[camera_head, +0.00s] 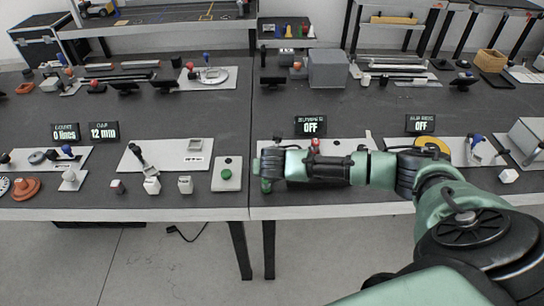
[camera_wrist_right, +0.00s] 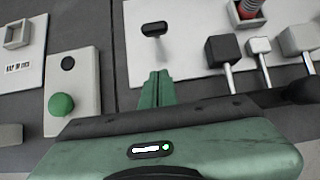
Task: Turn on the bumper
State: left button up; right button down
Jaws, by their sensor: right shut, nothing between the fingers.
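A small black display (camera_head: 310,126) reads OFF in large letters; its upper line, blurred, appears to read BUMPER. Below it lies a pale panel (camera_head: 345,143), mostly hidden by my right arm. In the right wrist view the panel (camera_wrist_right: 190,65) carries a black-capped switch (camera_wrist_right: 154,29), a red ribbed knob (camera_wrist_right: 248,9) and several block-topped levers (camera_wrist_right: 222,50). My right gripper (camera_head: 266,184) is at the panel's left end. In the right wrist view its closed, empty fingers (camera_wrist_right: 158,88) lie just below the black-capped switch, with a visible gap. My left gripper is not in view.
A pale plate with a green button (camera_head: 227,173) stands left of my right gripper; the button also shows in the right wrist view (camera_wrist_right: 61,104). Another display (camera_head: 420,124) to the right also reads OFF. A grey box (camera_head: 328,69) stands farther back. The dark tabletop between is mostly clear.

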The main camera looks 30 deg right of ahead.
jog(key=shift+w+d+r+p, duration=0.25)
jog(key=shift+w+d, duration=0.1)
jog(key=shift+w, duration=0.2)
jog(key=shift+w+d+r+p, duration=0.2)
jog(key=shift+w+d, duration=0.1)
jog(key=shift+w, duration=0.25)
jog(key=shift+w+d+r, duration=0.2)
jog(key=shift+w+d, duration=0.2)
jog(key=shift+w, duration=0.2)
jog(key=shift+r, duration=0.1)
